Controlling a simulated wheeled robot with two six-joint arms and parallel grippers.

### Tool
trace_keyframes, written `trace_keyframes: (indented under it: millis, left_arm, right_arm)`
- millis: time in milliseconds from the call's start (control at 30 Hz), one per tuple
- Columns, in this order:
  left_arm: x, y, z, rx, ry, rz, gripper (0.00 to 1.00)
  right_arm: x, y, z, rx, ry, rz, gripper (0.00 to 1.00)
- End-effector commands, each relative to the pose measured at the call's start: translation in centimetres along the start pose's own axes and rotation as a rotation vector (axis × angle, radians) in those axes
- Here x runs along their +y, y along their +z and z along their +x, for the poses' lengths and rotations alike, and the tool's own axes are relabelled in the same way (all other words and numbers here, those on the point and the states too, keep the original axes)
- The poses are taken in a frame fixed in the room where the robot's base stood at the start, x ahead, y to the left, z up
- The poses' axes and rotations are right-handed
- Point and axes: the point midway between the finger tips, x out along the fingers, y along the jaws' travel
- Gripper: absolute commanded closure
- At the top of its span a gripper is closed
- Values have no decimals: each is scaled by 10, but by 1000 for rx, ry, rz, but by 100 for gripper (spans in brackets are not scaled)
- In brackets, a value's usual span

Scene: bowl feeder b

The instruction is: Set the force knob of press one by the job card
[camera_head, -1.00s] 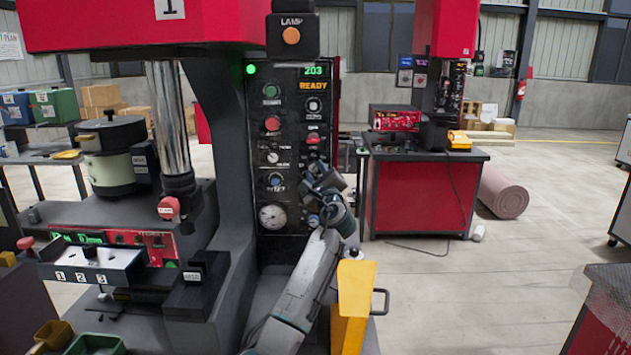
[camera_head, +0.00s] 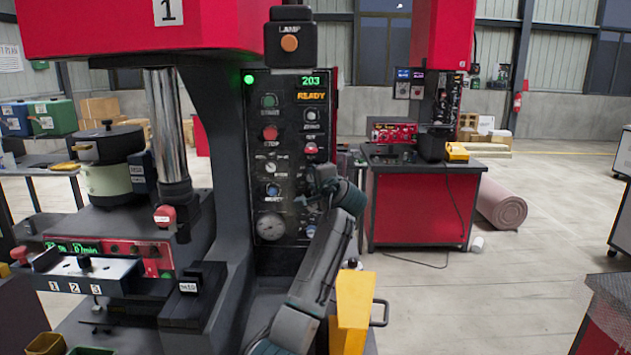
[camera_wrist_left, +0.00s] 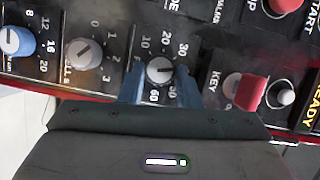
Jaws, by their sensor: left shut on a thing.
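Press one's dark control panel (camera_head: 283,165) stands in the middle of the head view, with a lit 203 and READY at its top. My left gripper (camera_head: 318,190) is at the panel's right column, below the red key switch (camera_head: 310,148). In the left wrist view my left gripper (camera_wrist_left: 161,90) has its two blue-grey fingers shut on a round grey knob (camera_wrist_left: 159,69). Its scale runs from 10 to 60, and its name is not readable. Beside it are a grey knob (camera_wrist_left: 84,54) marked 0 to 3 and a blue knob (camera_wrist_left: 17,42) marked 8 to 20. No job card is legible.
The red key switch (camera_wrist_left: 246,92) and a silver knob sit close to the fingers in the wrist view. The press ram (camera_head: 167,120) and a fixture are left. Open floor lies right.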

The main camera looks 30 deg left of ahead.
Motion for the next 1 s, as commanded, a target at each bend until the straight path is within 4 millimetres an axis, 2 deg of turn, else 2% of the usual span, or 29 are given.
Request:
trace_keyframes:
  millis: [500,1000]
  left_arm:
    - [-4,2,1,11,151,-364,93]
    - [-3,2,1,14,194,-467,93]
  right_arm:
    - [-4,2,-6,-2,-4,2,64]
    - [-6,2,-7,-2,-6,3,64]
